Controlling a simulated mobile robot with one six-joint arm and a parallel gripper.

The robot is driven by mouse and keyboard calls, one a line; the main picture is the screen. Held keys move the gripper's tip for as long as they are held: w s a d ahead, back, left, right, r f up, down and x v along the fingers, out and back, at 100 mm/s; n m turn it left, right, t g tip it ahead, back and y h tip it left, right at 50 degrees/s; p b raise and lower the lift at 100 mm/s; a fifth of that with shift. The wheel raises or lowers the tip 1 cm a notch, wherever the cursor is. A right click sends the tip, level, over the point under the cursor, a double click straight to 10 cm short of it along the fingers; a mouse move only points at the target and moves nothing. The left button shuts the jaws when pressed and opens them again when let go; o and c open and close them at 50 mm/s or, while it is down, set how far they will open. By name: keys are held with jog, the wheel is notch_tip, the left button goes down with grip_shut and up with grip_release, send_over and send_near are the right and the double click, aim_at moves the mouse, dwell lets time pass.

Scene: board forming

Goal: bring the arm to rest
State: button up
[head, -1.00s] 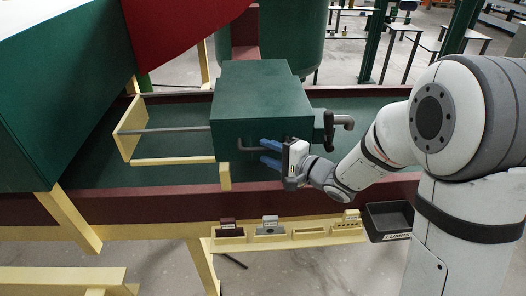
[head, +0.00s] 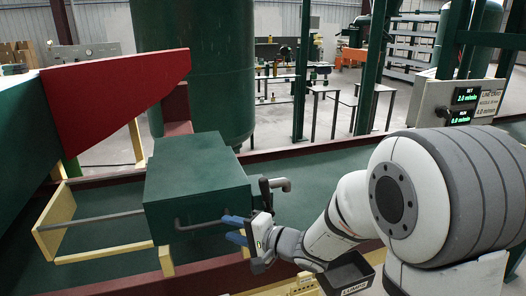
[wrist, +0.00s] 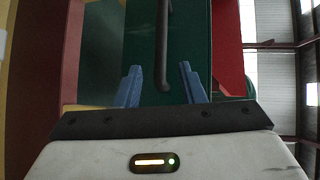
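My gripper (head: 228,228) has two blue fingers and is at the right end of the front of a dark green box (head: 195,185). A grey bar handle (head: 196,222) runs along that front face. In the wrist view the fingers (wrist: 159,67) are spread apart, with the handle (wrist: 163,40) showing between and beyond their tips. A gap shows on both sides of the handle. I cannot tell how deep the fingers stand around it. My arm reaches in from the right.
The box straddles a green belt (head: 330,170) with dark red side rails. A cream frame (head: 55,222) stands left of it. A black bin (head: 347,275) is below my forearm. A control panel (head: 462,103) with green displays stands at the back right.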

jog(key=d+r+n+t+h, duration=0.1)
jog(key=d+r+t+h, duration=0.2)
jog(key=d+h, duration=1.4)
jog(key=s+d+n+g+y, duration=0.1)
jog(key=s+d+n+g, duration=0.1)
jog(key=s, duration=0.7)
jog(key=s+d+f+n+g+y, duration=0.1)
jog(key=s+d+g, duration=0.4)
jog(key=s, duration=0.5)
jog(key=shift+s+d+n+y, duration=0.2)
jog(key=shift+d+n+y, duration=0.35)
jog(key=shift+n, duration=0.35)
jog(key=shift+d+f, duration=0.1)
